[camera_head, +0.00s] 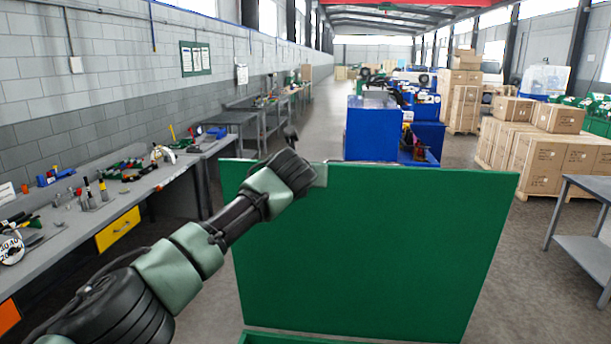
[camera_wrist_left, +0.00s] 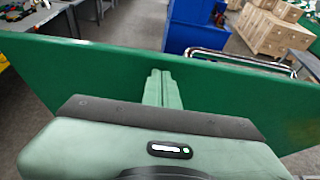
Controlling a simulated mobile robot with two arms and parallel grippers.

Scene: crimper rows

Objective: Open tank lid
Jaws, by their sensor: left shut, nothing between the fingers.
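The tank lid (camera_head: 380,250) is a large flat green panel that stands raised, nearly upright, in front of me. A strip of green tank (camera_head: 290,338) shows below it at the bottom edge. My left gripper (camera_head: 319,174) is at the lid's top edge, left of its middle, with most of it hidden behind my wrist. In the left wrist view my left gripper (camera_wrist_left: 160,88) has its fingers together, empty, in front of the green lid (camera_wrist_left: 90,75). I cannot tell whether they touch it. A metal bar handle (camera_wrist_left: 245,60) runs along the lid's far side. My right gripper is not in view.
A grey workbench (camera_head: 110,215) with tools runs along the left wall. Blue cabinets (camera_head: 372,130) stand behind the lid. Cardboard boxes (camera_head: 535,155) are stacked at the right, near a grey table (camera_head: 590,245). Open floor lies between them.

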